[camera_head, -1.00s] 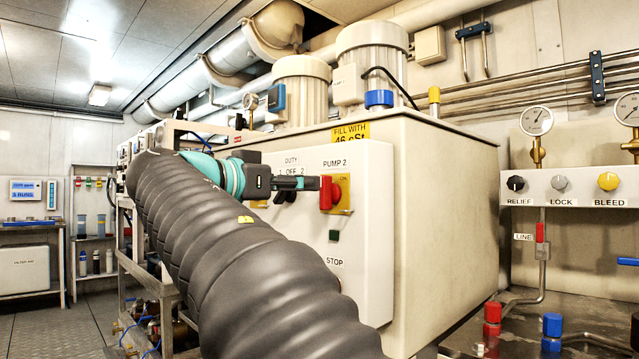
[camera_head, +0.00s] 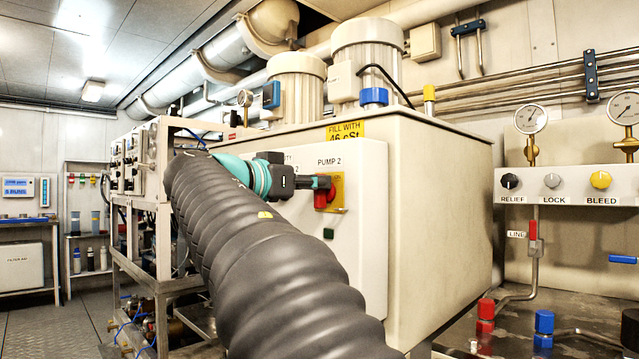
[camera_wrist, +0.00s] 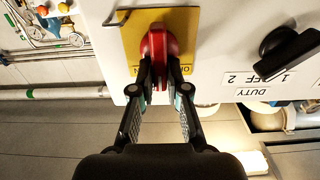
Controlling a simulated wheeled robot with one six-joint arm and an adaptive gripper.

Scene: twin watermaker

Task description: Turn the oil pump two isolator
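The oil pump two isolator is a red rotary handle (camera_head: 321,198) on a yellow plate (camera_head: 338,207), under the "PUMP 2" label on the white panel (camera_head: 367,215). In the wrist view, which is upside down, the red handle (camera_wrist: 158,45) stands roughly upright on its yellow plate (camera_wrist: 130,35). My gripper (camera_wrist: 159,72) has one finger on each side of the handle's near end, with no clear gap showing. In the head view my gripper (camera_head: 325,183) overlaps the handle's upper part and hides some of it.
A black duty selector knob (camera_wrist: 285,50) sits beside the isolator. A green button (camera_head: 328,233) is below it. My arm covers the panel's lower left. Pump motors (camera_head: 295,90) stand on the tank (camera_head: 440,190), and a valve panel (camera_head: 565,187) is at the right.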

